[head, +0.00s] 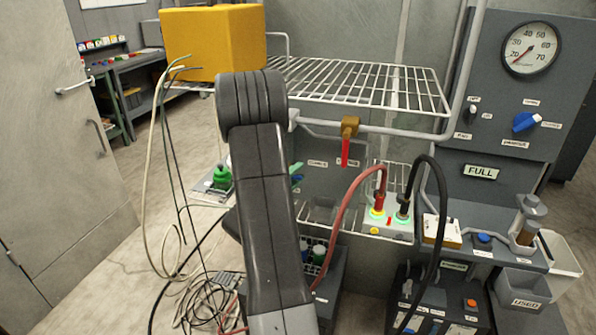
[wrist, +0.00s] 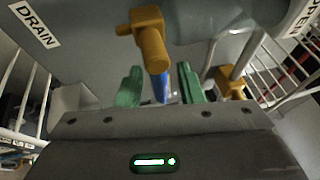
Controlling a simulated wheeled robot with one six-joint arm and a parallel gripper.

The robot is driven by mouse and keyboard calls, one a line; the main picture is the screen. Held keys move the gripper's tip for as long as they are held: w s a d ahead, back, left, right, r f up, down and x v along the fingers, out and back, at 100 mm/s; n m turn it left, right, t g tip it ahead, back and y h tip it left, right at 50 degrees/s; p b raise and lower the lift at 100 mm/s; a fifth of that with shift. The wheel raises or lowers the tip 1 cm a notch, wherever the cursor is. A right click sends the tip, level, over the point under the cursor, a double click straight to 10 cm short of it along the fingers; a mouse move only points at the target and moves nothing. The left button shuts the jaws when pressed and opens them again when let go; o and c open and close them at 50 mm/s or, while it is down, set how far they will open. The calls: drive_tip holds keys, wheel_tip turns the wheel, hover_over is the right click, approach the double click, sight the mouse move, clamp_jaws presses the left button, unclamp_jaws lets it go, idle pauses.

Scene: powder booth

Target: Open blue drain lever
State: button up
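In the wrist view, the blue drain lever (wrist: 160,88) hangs below a brass valve (wrist: 150,38) and is mostly hidden behind its end. My gripper (wrist: 160,86) has its two green fingers spread, one to each side of the lever, with a visible gap on both sides. A DRAIN label (wrist: 34,25) is at the upper left and an OPEN label (wrist: 303,18) at the upper right. In the head view, my arm hides the drain valve; small green and blue parts (head: 296,172) show just right of the arm, and I cannot tell which belong to my gripper.
A second brass valve with a red lever (head: 346,150) hangs from the pipe right of my arm. A wire rack (head: 360,82) is above, with a yellow box (head: 212,42) at its left. Red and black hoses (head: 340,225) and loose cables (head: 205,300) lie around below.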

drive_tip(key=shift+w+d+r, duration=0.1)
drive_tip(key=shift+w+d, duration=0.25)
drive_tip(key=shift+w, duration=0.05)
clamp_jaws()
